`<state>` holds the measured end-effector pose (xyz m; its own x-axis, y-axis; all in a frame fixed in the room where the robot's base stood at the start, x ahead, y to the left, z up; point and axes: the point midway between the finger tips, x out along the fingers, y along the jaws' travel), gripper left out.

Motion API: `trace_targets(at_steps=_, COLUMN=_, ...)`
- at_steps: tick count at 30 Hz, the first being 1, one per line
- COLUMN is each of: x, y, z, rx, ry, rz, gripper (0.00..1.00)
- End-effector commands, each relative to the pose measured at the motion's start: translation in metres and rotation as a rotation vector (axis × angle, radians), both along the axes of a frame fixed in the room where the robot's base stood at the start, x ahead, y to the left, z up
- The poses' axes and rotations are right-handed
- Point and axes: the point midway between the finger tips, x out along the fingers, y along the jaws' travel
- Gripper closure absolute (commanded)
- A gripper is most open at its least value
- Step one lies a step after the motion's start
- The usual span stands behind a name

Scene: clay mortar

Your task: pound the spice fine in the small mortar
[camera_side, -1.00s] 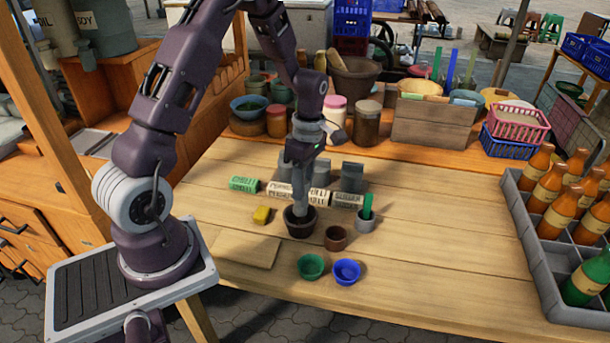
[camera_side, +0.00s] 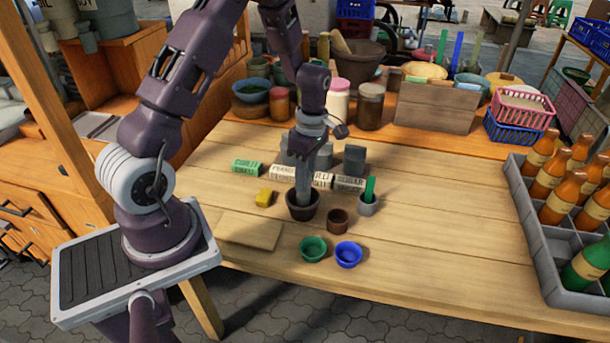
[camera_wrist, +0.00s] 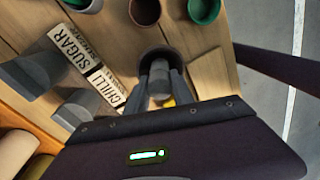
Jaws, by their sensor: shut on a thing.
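The small mortar (camera_side: 302,210) is a dark clay bowl on the wooden table, and it also shows in the wrist view (camera_wrist: 150,58). My gripper (camera_side: 305,172) is above it, shut on a grey pestle (camera_side: 304,190). The pestle stands nearly upright with its lower end inside the mortar. In the wrist view the pestle (camera_wrist: 159,72) is between the two fingers of my gripper (camera_wrist: 158,90). The spice inside the mortar cannot be made out; the pestle and rim hide the bottom.
Beside the mortar are a brown cup (camera_side: 337,221), a grey cup with a green stick (camera_side: 368,204), green (camera_side: 312,249) and blue (camera_side: 348,254) bowls, and a yellow block (camera_side: 265,198). The table's right front is clear.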

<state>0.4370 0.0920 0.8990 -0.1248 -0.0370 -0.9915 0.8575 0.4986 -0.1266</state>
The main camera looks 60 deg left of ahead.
Motion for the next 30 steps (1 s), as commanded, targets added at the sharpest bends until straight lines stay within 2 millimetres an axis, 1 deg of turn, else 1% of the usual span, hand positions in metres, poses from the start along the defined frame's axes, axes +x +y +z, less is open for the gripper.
trace_targets(at_steps=8, x=0.0, y=0.0, z=-0.002, rx=0.0, ry=0.001, rz=0.0, gripper=1.0)
trace_targets(at_steps=20, x=0.0, y=0.0, z=-0.019, rx=-0.001, ry=0.001, rz=-0.001, gripper=1.0)
trace_targets(at_steps=30, x=0.0, y=0.0, z=-0.02, rx=0.0, ry=0.0, rz=0.0, gripper=1.0)
